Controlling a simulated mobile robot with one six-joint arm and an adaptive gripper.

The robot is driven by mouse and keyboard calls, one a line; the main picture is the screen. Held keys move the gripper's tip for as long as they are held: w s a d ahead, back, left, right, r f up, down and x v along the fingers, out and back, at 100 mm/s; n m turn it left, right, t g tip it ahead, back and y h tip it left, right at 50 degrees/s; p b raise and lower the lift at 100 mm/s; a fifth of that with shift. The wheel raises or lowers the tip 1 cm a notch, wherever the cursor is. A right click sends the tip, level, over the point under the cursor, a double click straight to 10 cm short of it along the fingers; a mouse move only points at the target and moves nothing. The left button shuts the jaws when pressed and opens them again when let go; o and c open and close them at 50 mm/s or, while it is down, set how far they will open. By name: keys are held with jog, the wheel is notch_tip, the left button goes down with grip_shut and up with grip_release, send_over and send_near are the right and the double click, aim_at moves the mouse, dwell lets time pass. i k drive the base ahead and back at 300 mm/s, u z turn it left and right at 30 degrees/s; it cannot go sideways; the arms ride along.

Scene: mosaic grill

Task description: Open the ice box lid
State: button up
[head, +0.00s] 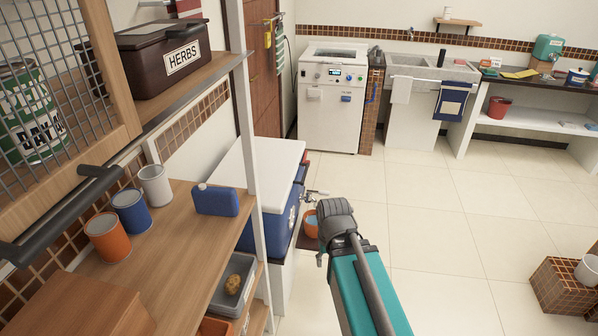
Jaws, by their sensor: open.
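The ice box (262,231) is a blue cooler standing behind the wooden shelf unit, partly hidden by its white post. Its white lid (262,165) lies flat on top and looks closed. My gripper (312,194) shows small, just to the right of the ice box's front side and below the level of the lid. It looks open and empty, apart from the lid. My teal and dark arm reaches up from the bottom of the picture and hides part of the wrist area.
The shelf holds a blue canister (216,201), several cans and an herbs box (163,54). A washing machine (331,105) stands at the back.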

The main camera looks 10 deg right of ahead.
aim_at(278, 161)
jog(key=i, duration=0.85)
jog(key=z, duration=0.05)
